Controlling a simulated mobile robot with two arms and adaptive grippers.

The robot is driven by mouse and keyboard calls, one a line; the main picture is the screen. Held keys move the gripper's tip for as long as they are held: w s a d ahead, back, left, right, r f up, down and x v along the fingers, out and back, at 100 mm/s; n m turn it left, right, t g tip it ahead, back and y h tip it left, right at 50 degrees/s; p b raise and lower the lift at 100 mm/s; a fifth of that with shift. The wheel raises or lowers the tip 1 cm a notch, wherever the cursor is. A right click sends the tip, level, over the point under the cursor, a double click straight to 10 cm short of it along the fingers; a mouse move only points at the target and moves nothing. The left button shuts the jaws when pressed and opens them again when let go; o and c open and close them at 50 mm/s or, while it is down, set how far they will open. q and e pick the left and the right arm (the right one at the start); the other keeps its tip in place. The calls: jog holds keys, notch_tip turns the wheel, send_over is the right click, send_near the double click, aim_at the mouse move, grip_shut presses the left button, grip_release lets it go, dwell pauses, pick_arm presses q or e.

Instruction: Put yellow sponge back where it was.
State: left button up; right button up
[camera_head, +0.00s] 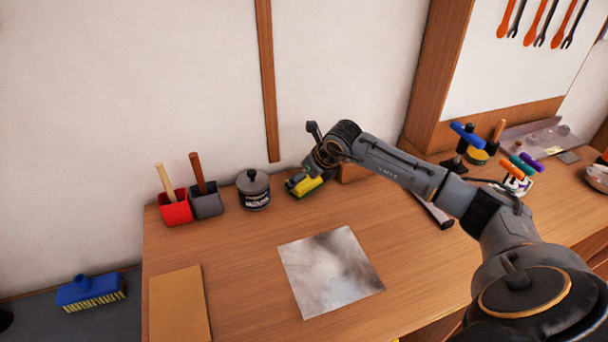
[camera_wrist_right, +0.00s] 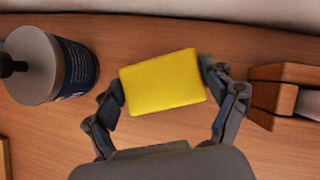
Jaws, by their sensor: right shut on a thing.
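The yellow sponge (camera_wrist_right: 163,83) is a flat rectangular block between the two fingers of my right gripper (camera_wrist_right: 165,90), which is shut on it. In the head view the sponge (camera_head: 308,186) shows low at the back of the wooden bench, near the wall, partly covered by my gripper (camera_head: 305,182). Something green shows beside it there. Whether the sponge touches the bench top is hard to tell. My left gripper is not in view.
A dark labelled pot (camera_head: 253,190) stands close left of the sponge; a wooden block (camera_wrist_right: 278,95) is close right. Red (camera_head: 175,208) and grey (camera_head: 207,203) holders stand further left. A metal sheet (camera_head: 330,272) lies on the bench (camera_head: 240,260). A blue brush (camera_head: 90,291) lies at far left.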

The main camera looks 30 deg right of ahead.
jog(key=o, duration=1)
jog(key=b+v, duration=0.2)
jog(key=v, duration=1)
jog(key=shift+r+b, duration=0.1)
jog(key=shift+b, duration=0.2)
